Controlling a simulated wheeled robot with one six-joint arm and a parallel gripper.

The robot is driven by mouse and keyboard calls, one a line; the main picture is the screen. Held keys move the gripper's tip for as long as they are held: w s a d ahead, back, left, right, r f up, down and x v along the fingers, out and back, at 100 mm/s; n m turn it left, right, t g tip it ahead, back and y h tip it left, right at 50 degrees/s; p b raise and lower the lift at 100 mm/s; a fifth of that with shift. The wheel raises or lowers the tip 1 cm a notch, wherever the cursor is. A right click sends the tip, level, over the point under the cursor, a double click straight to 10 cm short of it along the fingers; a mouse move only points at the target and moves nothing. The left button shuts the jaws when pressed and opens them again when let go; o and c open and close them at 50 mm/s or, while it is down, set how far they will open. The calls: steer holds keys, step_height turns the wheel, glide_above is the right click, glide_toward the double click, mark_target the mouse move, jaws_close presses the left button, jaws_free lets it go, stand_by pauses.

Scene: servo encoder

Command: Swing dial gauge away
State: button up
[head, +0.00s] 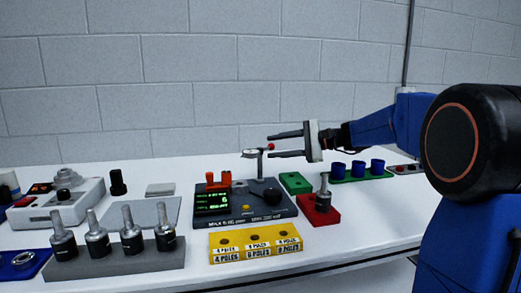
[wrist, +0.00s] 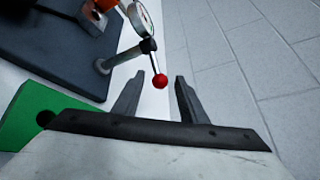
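The dial gauge (wrist: 139,18) is a round white dial on an arm held by a grey post (head: 259,165) at the back of the dark test fixture (head: 283,211). A red ball knob (wrist: 159,81) ends a thin dark lever from the post joint; it also shows in the head view (head: 270,147). My gripper (head: 270,144) is open, fingers pointing left. In the wrist view my gripper's fingertips (wrist: 164,78) stand on either side of the red knob, with gaps visible. I see no clear contact with it.
A green block (head: 295,182) and a red stand (head: 320,208) holding a motor are right of the fixture. A yellow block (head: 255,246) is in front. Several motors stand in a grey rack (head: 115,259) at left. Blue cups (head: 357,167) sit at back right.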

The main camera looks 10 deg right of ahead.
steer(key=shift+x, duration=2.95)
jaws_close()
